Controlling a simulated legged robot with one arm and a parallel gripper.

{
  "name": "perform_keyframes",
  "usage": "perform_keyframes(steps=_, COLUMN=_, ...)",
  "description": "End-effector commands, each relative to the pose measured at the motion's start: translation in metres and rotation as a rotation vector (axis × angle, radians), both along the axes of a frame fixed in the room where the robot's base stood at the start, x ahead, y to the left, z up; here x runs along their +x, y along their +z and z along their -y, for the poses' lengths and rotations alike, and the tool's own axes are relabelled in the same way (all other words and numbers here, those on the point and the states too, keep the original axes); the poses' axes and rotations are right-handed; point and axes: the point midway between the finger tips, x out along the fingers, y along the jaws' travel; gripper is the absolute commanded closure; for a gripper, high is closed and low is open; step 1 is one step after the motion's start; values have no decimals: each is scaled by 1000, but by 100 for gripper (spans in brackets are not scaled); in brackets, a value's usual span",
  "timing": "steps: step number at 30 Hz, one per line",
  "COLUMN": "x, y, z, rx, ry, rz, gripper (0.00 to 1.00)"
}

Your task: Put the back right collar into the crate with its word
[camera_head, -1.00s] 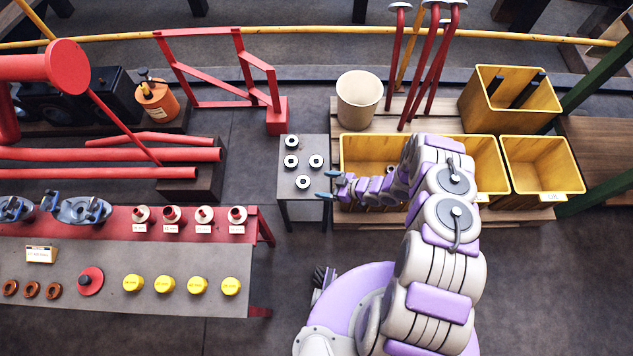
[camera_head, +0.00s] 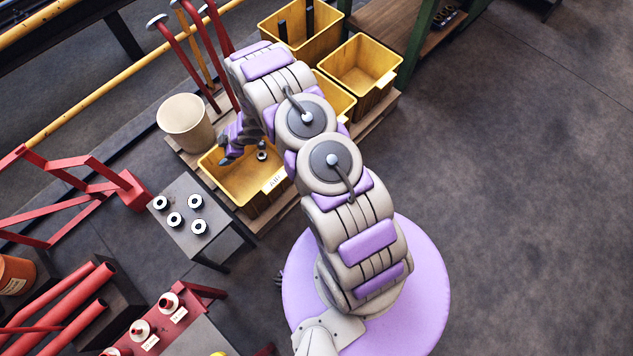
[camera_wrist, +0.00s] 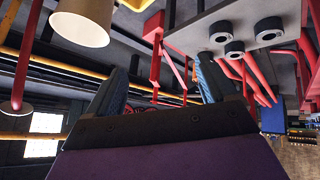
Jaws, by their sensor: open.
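Several dark collars with pale tops sit on a small grey table (camera_head: 213,245): a left one (camera_head: 160,202), a right one (camera_head: 195,200), a middle one (camera_head: 174,219) and a front one (camera_head: 199,226). Some also show upside down in the wrist view (camera_wrist: 268,30). My gripper (camera_head: 226,152) is open and empty over the left yellow crate (camera_head: 222,188), apart from the table. A small dark ring-like piece (camera_head: 262,154) lies inside that crate. Its front label (camera_head: 274,180) is too small to read surely. A middle crate (camera_head: 341,100) is partly hidden by my arm; a right crate (camera_head: 361,62) looks empty.
A cream bucket (camera_head: 184,120) stands behind the left crate. A taller yellow bin (camera_head: 300,35) holds dark bars at the back. Red rods (camera_head: 190,60) lean beside it. A red frame (camera_head: 80,190) lies left of the table. The floor at right is clear.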

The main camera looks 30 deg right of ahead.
Motion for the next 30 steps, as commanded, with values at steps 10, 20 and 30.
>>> perform_keyframes(steps=10, x=29, y=133, z=90, rx=-252, ry=-316, rz=-7, gripper=15)
perform_keyframes(steps=20, x=-24, y=250, z=151, rx=-386, ry=-623, rz=-99, gripper=15)
perform_keyframes(steps=30, x=-135, y=346, z=174, rx=-421, ry=-902, rz=-268, gripper=15)
